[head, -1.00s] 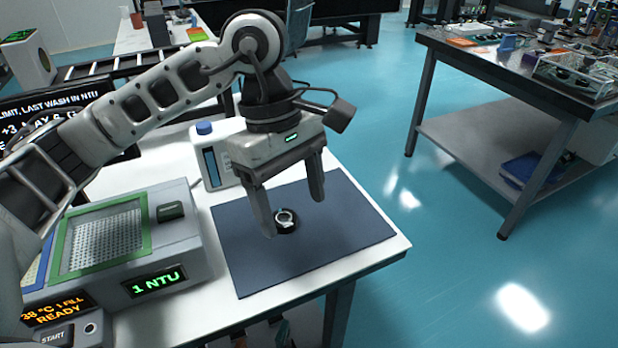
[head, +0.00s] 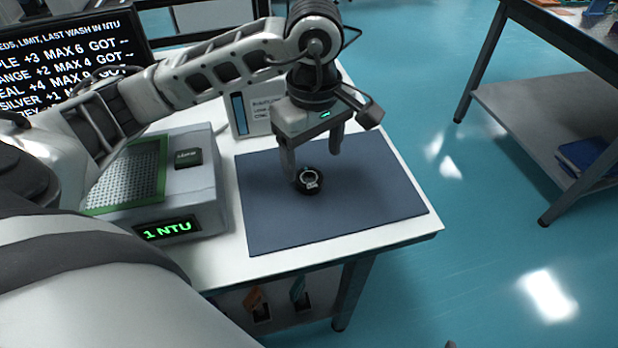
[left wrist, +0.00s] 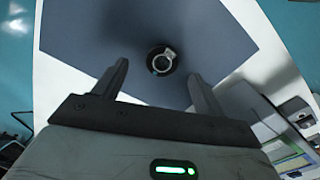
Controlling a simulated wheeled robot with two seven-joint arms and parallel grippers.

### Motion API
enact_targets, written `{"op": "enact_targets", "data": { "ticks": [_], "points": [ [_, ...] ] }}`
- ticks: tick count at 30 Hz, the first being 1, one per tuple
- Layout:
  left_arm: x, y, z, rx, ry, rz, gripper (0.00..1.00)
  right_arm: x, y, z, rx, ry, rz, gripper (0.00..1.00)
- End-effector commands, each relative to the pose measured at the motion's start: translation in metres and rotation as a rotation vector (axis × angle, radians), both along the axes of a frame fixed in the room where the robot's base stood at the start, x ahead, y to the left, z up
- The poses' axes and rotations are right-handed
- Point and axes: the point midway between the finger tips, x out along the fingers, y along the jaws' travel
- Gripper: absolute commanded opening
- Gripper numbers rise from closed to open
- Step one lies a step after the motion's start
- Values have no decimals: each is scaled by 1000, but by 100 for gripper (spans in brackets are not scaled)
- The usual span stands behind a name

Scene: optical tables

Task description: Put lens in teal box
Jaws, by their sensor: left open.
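The lens (head: 308,180), a small round piece with a dark mount and a light ring, lies on the dark blue-grey mat (head: 370,215). It also shows in the left wrist view (left wrist: 161,62), on the mat beyond my fingertips. My left gripper (head: 316,162) is open and empty, above the mat and just behind the lens. In the left wrist view its two fingers (left wrist: 157,72) stand apart, with the lens between their lines. I cannot make out a teal box for certain; a small teal item (head: 299,291) shows under the table. My right gripper is not in view.
A grey machine (head: 205,195) with a green-framed mesh and a "1 NTU" display stands left of the mat. A dark text screen (head: 75,58) stands at back left. Another table (head: 535,110) is at right, across open floor.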

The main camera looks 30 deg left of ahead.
Motion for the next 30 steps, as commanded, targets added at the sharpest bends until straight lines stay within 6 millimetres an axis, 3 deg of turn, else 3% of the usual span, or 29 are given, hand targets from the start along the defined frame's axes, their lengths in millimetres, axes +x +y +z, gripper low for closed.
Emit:
{"op": "enact_targets", "data": {
  "ticks": [9, 17, 18, 23, 26, 30],
  "points": [
    [-4, 6, -43, 0, 4, 1, 71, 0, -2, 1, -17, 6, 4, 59],
    [-3, 6, -48, -1, 1, 0, 71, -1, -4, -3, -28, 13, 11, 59],
    [-3, 6, -47, -1, 1, 0, 68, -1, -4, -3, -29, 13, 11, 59],
    [-3, 6, -47, -1, 1, 0, 24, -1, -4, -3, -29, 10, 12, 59],
    [-3, 6, -47, -1, 1, 0, 18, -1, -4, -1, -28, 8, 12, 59],
    [-3, 6, -47, -1, 1, 0, 18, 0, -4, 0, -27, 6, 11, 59]
  ]
}}
